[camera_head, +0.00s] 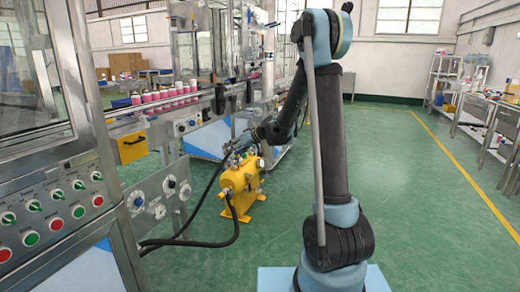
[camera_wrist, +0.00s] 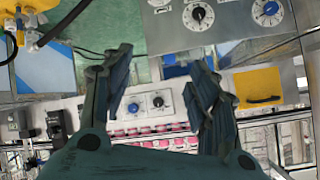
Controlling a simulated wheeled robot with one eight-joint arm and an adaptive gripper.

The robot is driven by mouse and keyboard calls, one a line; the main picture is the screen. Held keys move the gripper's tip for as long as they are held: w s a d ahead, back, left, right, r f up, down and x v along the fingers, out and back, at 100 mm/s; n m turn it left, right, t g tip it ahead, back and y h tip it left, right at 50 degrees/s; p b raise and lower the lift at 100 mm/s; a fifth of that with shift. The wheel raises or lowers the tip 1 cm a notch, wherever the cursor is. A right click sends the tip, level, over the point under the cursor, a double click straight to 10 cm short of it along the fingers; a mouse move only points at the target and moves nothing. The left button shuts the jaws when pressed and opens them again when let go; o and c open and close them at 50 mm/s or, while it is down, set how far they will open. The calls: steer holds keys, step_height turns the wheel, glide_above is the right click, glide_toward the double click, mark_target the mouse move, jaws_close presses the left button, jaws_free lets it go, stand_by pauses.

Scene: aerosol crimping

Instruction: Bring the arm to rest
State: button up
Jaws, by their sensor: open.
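My arm rises from its base at the right of the head view, bends at the top and reaches down and leftward towards the machine line. My gripper (camera_wrist: 162,62) shows in the wrist view with its two dark fingers spread apart and nothing between them. In the head view my gripper (camera_head: 242,141) is small and hard to make out. It appears above the yellow tank (camera_head: 240,185), in front of the conveyor side. Whether it touches anything there cannot be told.
The conveyor (camera_head: 190,101) carries several pink-and-white cans at the left. A button panel (camera_head: 60,205) and a knob panel (camera_head: 160,195) stand at the near left. Black hoses (camera_head: 190,243) run to the tank. Green floor (camera_head: 420,200) is open at the right, before the side tables (camera_head: 505,125).

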steer(key=s+d+r+m+g+h, duration=0.1)
steer(key=s+d+r+m+h, duration=0.15)
steer(key=s+d, duration=0.75)
steer(key=s+d+r+m+h, duration=0.1)
steer(key=s+d+h, duration=0.2)
steer(key=s+d, duration=0.7)
steer(key=s+d+f+m+h, duration=0.1)
steer(key=s+d, duration=0.3)
steer(key=s, duration=0.4)
steer(key=s+d+f+m+g+h, duration=0.1)
steer(key=s+d+f, duration=0.3)
steer(key=s, duration=0.4)
steer(key=s+d+f+m+h, duration=0.2)
steer(key=s+d+f, duration=0.1)
steer(key=s, duration=0.5)
steer(key=shift+d+f+g+h, duration=0.25)
steer(key=shift+d+g+h, duration=0.1)
steer(key=shift+d, duration=0.2)
steer(key=shift+w+f, duration=0.2)
steer(key=shift+w, duration=0.3)
steer(key=shift+c, duration=0.5)
